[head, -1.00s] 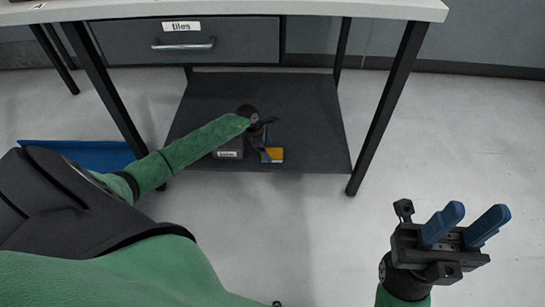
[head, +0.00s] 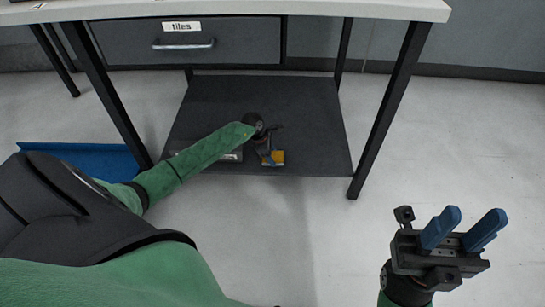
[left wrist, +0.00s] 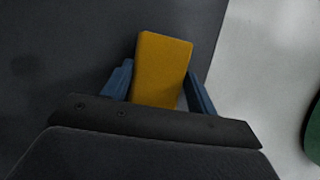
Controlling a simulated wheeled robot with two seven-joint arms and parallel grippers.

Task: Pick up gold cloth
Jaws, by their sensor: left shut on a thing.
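The gold cloth (head: 277,157) is a small folded yellow block at the front of the dark lower shelf (head: 310,125) under the table. My left gripper (head: 268,158) reaches in from the left and is shut on it. In the left wrist view the gold cloth (left wrist: 163,65) sits between the two blue fingers (left wrist: 160,88), sticking out past their tips. I cannot tell whether it still touches the shelf. My right gripper (head: 462,229) is open and empty over the floor at the right.
A labelled grey box (head: 232,155) sits on the shelf, partly behind my left arm. Table legs (head: 392,110) flank the shelf. A drawer (head: 185,40) labelled "tiles" is above. A blue item (head: 85,158) lies at the left. The floor at the right is clear.

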